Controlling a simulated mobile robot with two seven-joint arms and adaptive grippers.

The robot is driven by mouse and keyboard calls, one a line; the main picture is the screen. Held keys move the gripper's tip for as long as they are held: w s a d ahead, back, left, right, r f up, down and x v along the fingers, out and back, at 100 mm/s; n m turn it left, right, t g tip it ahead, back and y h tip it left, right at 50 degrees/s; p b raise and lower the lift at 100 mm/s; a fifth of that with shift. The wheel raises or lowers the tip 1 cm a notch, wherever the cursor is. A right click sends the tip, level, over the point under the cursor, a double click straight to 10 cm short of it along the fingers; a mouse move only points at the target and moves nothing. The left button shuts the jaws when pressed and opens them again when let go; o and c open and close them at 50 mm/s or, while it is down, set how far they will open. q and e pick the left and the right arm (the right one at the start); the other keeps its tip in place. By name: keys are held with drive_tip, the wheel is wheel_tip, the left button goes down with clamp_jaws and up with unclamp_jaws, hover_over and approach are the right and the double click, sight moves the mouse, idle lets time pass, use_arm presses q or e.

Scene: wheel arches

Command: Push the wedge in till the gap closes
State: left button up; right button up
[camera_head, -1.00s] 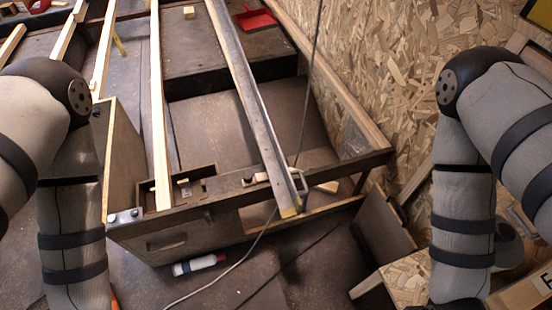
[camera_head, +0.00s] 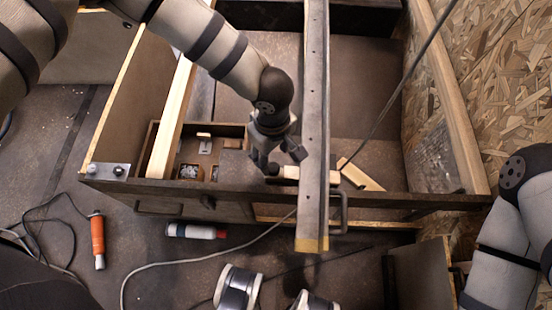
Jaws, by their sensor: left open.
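A pale wooden wedge (camera_head: 297,172) lies along the workbench's front rail, against the left side of a long metal-faced bar (camera_head: 314,120). The bar hides part of it, so I cannot tell how wide the gap is. My left gripper (camera_head: 279,162) is open, pointing down just left of and above the wedge. One finger is close to the wedge's left end; I cannot tell whether it touches. A second pale wooden piece (camera_head: 360,177) lies slanted to the right of the bar. My right gripper is out of view; only my right arm shows at the right edge.
A compartment tray (camera_head: 233,131) with small parts sits left of my gripper. A grey cable runs across the bench and floor. A white-and-red bottle (camera_head: 195,231) and an orange-handled tool (camera_head: 98,240) lie on the floor. A chipboard wall (camera_head: 500,90) bounds the right.

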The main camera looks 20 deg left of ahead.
sight(274, 167)
use_arm(q)
wheel_tip(274, 167, down, 7)
drive_tip(key=shift+r+b, duration=0.15)
drive_tip(key=shift+b, duration=0.4)
clamp_jaws()
